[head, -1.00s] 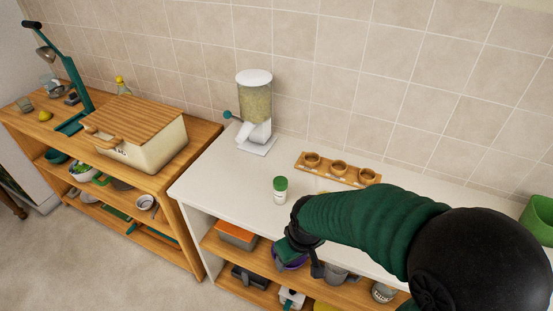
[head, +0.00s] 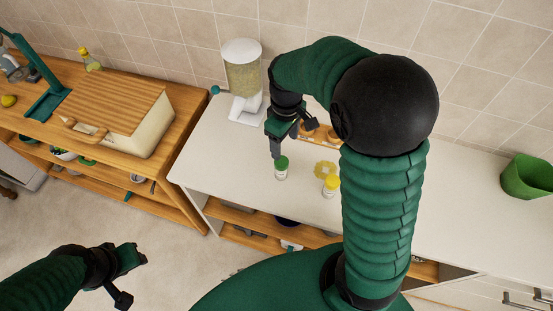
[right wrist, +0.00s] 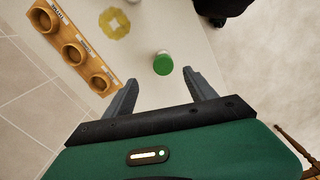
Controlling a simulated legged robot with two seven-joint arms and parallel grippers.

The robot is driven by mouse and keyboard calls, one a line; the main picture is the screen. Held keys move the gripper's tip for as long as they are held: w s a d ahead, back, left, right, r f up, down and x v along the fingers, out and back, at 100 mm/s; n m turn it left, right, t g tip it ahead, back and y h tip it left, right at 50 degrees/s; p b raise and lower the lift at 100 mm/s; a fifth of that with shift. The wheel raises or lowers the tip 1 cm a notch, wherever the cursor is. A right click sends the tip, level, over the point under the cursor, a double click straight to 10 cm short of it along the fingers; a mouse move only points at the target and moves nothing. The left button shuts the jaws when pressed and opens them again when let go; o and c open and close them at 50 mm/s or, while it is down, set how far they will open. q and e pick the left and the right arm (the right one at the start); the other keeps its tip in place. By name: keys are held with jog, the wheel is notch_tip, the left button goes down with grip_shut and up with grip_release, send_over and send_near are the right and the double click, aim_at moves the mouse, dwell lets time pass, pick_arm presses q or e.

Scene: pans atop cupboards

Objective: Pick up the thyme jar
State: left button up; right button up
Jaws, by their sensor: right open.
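A small clear jar with a green lid (head: 281,167) stands upright on the white counter; its label is too small to read. It also shows in the right wrist view (right wrist: 163,64), ahead of and between the fingertips. My right gripper (head: 276,148) is open and empty, just above and beside the jar, with fingers pointing down. The right wrist view shows its two fingers apart (right wrist: 162,85). A jar with a yellow lid (head: 331,185) stands to the right. My left gripper (head: 133,268) hangs over the floor at lower left; its jaws are unclear.
A wooden holder with round cups (head: 318,135) lies behind the jars, partly hidden by my right arm. A yellow flower-shaped mat (head: 325,169) lies near the yellow-lidded jar. A grain dispenser (head: 243,80) stands behind left. A green bin (head: 527,177) is far right. Counter left of the jar is clear.

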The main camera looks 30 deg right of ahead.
aim_at(282, 161)
jog(key=f, duration=0.8)
jog(key=shift+w+a+f, duration=0.2)
jog(key=shift+w, duration=0.05)
jog(key=f, duration=0.2)
jog(key=f+p, duration=0.1)
jog(key=shift+s+a+f, duration=0.1)
jog(key=shift+s+f, duration=0.1)
jog(key=shift+f, duration=0.15)
jog(key=shift+s+f, duration=0.1)
jog(key=shift+f, duration=0.25)
jog(key=shift+w, duration=0.25)
jog(key=c, duration=0.5)
jog(key=shift+s, duration=0.15)
jog(key=c, duration=0.7)
jog(key=shift+c, duration=1.1)
pick_arm(q)
jog(key=shift+s+a+r, duration=0.1)
jog(key=shift+s+r, duration=0.4)
jog(key=shift+r, duration=0.1)
pick_arm(e)
grip_shut()
